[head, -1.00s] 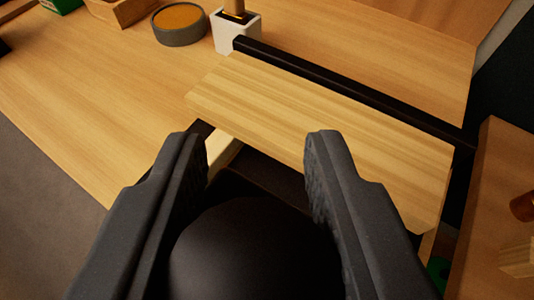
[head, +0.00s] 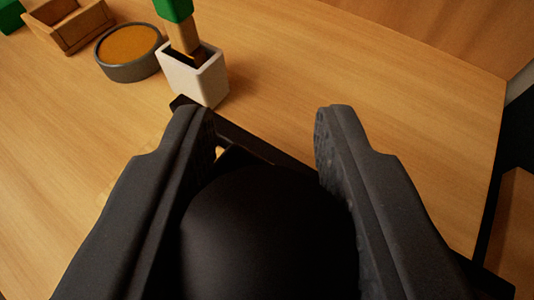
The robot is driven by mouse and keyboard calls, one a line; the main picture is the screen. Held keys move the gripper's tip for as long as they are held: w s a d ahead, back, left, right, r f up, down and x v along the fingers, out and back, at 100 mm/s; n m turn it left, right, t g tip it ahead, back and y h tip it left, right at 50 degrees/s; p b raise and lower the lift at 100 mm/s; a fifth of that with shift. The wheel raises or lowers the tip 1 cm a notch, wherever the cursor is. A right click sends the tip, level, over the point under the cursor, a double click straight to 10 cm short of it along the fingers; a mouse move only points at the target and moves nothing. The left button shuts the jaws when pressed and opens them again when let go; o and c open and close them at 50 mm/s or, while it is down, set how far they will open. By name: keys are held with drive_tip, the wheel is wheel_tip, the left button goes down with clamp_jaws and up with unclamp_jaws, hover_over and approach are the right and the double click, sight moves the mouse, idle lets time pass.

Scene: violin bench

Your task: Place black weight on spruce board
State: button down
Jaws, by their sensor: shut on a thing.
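My gripper (head: 268,112) is shut on the black weight (head: 270,235), a dark rounded body between the two fingers at the bottom of the view. The weight's underside is out of sight. The pale spruce board does not show clearly now; the weight and my fingers cover the area in front of the black bar (head: 262,148). I cannot tell the gap between the weight and the board.
A white square holder (head: 205,82) with a green-topped wooden tool (head: 180,35) stands just beyond the bar's left end. A grey round tin (head: 128,70) with orange filling and a wooden box (head: 75,30) are farther left. The bench top (head: 390,90) is clear at upper right.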

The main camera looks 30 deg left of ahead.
sight(276, 192)
drive_tip(key=shift+w+a, duration=0.1)
drive_tip(key=shift+w, duration=0.55)
wheel_tip(276, 192, down, 4)
drive_tip(key=shift+r, duration=0.25)
drive_tip(key=c, duration=1.1)
unclamp_jaws()
drive_tip(key=shift+f, duration=0.1)
drive_tip(key=shift+o, duration=0.2)
drive_tip(key=shift+s, duration=0.1)
drive_tip(key=v, duration=1.2)
